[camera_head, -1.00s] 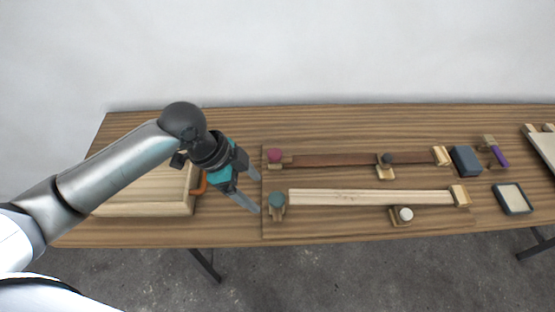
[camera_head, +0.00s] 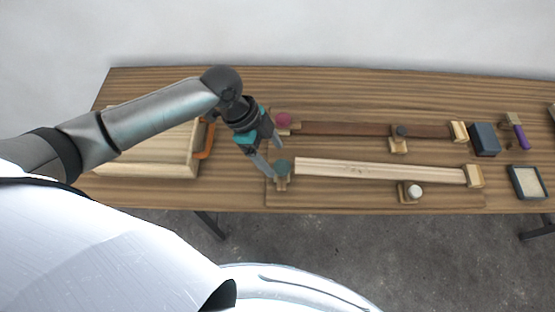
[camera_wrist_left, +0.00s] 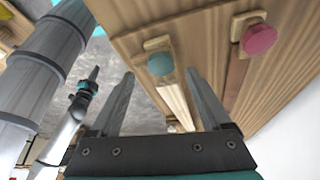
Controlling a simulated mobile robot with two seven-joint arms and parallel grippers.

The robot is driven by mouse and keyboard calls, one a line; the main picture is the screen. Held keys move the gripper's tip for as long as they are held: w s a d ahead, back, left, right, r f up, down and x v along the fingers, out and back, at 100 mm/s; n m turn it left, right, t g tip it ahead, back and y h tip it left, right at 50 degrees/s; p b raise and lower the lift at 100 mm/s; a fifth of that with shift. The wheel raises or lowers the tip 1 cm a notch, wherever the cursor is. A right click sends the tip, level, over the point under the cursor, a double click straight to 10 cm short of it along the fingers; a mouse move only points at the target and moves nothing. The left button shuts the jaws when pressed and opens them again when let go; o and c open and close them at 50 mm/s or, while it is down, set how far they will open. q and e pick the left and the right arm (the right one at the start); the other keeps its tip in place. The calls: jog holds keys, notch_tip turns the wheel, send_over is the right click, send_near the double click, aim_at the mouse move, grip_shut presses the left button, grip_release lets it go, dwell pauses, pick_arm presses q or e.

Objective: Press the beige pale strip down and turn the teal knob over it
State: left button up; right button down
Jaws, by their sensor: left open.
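The beige pale strip (camera_head: 380,171) lies lengthwise on the board, its left end near the teal knob (camera_head: 282,167) and its right end at a wooden block. The teal knob sits on a small wooden mount at the board's left. My left gripper (camera_head: 275,161) is open and empty, close to the teal knob. In the left wrist view the teal knob (camera_wrist_left: 160,64) shows between and beyond the open fingers (camera_wrist_left: 158,85). A small part of the pale strip (camera_wrist_left: 182,112) shows below it there.
A dark brown strip (camera_head: 345,129) with a crimson knob (camera_head: 283,119) lies behind the pale strip. A white knob (camera_head: 414,191) sits in front of it, a dark knob (camera_head: 401,131) at the back. A blue block (camera_head: 484,139) and a dark-framed tray (camera_head: 526,183) are at right.

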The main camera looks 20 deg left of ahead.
aim_at(280, 166)
pick_arm(q)
jog(key=shift+x, duration=1.8)
